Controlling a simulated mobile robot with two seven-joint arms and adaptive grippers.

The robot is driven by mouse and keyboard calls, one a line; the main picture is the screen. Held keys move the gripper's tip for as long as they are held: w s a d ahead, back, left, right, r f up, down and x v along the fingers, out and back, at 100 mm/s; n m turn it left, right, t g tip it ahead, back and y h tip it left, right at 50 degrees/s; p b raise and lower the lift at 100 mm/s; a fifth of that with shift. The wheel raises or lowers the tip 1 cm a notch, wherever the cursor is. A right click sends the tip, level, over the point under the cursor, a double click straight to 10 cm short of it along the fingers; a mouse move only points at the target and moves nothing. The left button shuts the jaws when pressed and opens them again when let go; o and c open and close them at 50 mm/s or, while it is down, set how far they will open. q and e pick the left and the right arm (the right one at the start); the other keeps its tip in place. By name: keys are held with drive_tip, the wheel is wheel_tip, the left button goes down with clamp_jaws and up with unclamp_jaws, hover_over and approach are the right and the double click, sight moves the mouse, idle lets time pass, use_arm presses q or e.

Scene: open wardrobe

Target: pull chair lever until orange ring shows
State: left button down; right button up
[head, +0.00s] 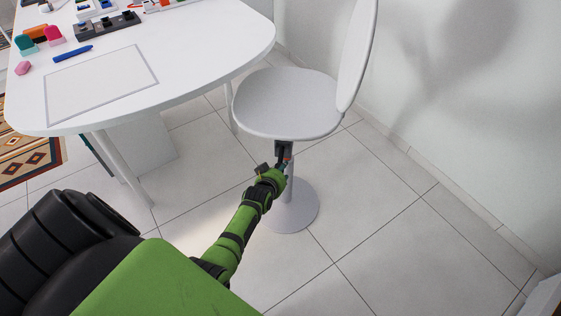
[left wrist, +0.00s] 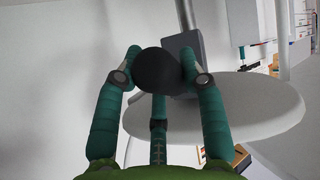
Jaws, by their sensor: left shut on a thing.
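A white chair (head: 285,102) with a round seat and one central post stands beside the table. A dark mechanism (head: 284,147) sits under the seat. My left gripper (head: 283,167) is just below it, at the post. In the left wrist view, its teal fingers are shut on the lever's round black knob (left wrist: 160,72), in front of a grey housing (left wrist: 183,42) by the seat (left wrist: 250,108). A small reddish spot (head: 287,157) shows near the gripper, too small to identify as the ring. The lever's shaft is hidden behind the knob. My right gripper is out of view.
A white table (head: 190,45) with a blue marker (head: 72,55), a flat panel (head: 102,88) and small colored items stands at the left. A patterned rug (head: 28,160) lies at the left edge. The tiled floor right of the chair is clear up to the wall.

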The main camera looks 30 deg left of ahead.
use_arm(q)
drive_tip(key=shift+s+d+r+g+h+p, duration=0.25)
drive_tip(key=shift+r+g+h+p, duration=0.4)
drive_tip(key=shift+p, duration=0.8)
drive_tip(key=shift+f+g+y, duration=0.15)
drive_tip(key=shift+g+y, duration=0.1)
drive_tip(key=c, duration=0.7)
unclamp_jaws()
drive_tip(key=shift+w, duration=0.1)
drive_tip(key=v, duration=1.2)
